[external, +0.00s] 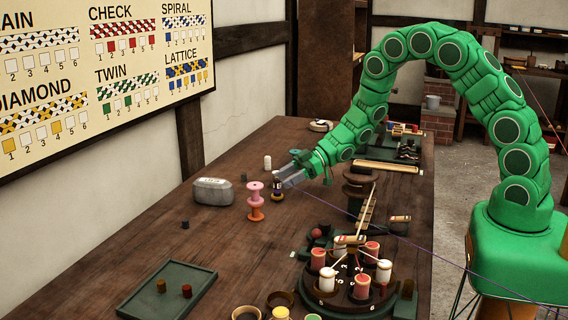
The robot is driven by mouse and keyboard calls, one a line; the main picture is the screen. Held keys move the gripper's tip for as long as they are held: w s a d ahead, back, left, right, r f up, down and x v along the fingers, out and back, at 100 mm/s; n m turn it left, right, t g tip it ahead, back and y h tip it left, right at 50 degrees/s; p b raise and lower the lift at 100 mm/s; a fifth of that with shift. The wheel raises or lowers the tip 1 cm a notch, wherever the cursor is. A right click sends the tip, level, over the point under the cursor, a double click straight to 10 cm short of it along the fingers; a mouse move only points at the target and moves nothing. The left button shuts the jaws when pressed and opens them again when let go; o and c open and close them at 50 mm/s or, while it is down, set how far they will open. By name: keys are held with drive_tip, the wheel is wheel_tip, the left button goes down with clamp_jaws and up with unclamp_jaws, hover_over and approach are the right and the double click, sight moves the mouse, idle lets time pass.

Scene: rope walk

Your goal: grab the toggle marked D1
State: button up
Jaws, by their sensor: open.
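No toggle marked D1 can be made out, as lettering on the small pieces is too small to read. My gripper (285,177) is open over the middle of the long wooden table, its fingers pointing left and down. Just below its fingertips stands a small dark spool with a pale band (277,190); I cannot tell whether they touch. A pink and orange spool stack (255,201) stands to the left. In the green tray (139,298) at the front left stand a brown peg (161,286) and a red peg (186,290).
A round dark stand (330,297) with several white and red bobbins fills the front right. A grey labelled block (213,191) sits near the wall. Small round cups (246,313) line the front edge. The left middle of the table (185,255) is mostly clear.

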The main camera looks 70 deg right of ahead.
sight(277, 190)
drive_tip(key=shift+x, duration=2.6)
clamp_jaws()
drive_tip(key=shift+r, duration=0.15)
